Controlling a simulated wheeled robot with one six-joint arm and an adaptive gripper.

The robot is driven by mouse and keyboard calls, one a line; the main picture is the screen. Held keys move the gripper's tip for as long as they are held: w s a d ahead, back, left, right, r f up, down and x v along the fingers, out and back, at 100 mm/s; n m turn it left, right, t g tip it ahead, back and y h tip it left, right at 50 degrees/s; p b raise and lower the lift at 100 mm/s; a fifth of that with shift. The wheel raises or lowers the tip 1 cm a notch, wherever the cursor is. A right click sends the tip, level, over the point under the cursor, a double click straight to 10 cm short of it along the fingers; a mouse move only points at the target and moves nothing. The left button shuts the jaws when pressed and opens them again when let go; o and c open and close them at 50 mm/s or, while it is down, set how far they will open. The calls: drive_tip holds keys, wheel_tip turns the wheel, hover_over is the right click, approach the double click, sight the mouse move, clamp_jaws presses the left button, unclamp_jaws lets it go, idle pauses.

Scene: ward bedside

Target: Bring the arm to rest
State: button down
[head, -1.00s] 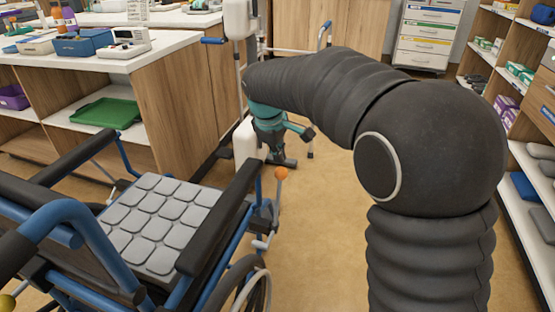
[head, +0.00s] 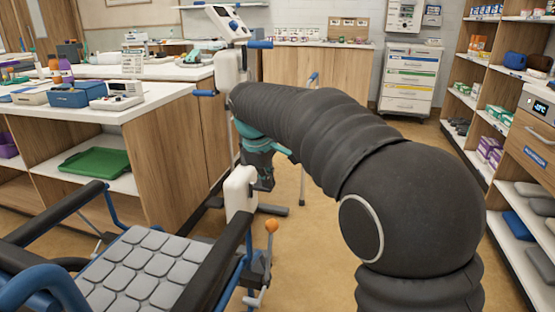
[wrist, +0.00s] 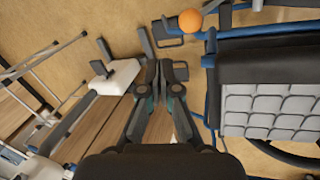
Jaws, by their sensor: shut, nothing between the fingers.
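My arm (head: 330,130) is black and ribbed, and it reaches from the lower right of the head view toward the middle. My gripper (head: 262,184), teal and dark, hangs down at its far end, beside a white-and-grey stand. In the wrist view my gripper (wrist: 161,66) has its fingertips together with nothing held between them. The floor and a white base part show beyond the tips. The wheelchair seat stands to the right in that view, apart from the fingers.
A wheelchair (head: 140,270) with an orange knob (head: 271,226) stands at the lower left. A counter (head: 150,105) with a blue bin (head: 82,95) and a green tray (head: 95,163) is at left. Shelves (head: 500,165) line the right. Floor is free between arm and drawers (head: 410,80).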

sight(267, 223)
drive_tip(key=f, duration=0.1)
drive_tip(key=s+f+m, duration=0.1)
drive_tip(key=f, duration=0.1)
drive_tip(key=s+f+m, duration=0.1)
drive_tip(key=shift+f+g, duration=0.25)
drive_tip(key=shift+g, duration=0.05)
drive_tip(key=s+d+m+t, duration=0.1)
drive_tip(key=s+d+m, duration=0.4)
drive_tip(key=s+d, duration=0.6)
drive_tip(key=s+d+m+t+y, duration=0.1)
drive_tip(key=s+d+m, duration=0.4)
drive_tip(key=s+d, duration=0.6)
drive_tip(key=shift+s+d+f+m+t, duration=0.25)
drive_tip(key=shift+s+f+m+t, duration=0.2)
drive_tip(key=shift+s, duration=3.05)
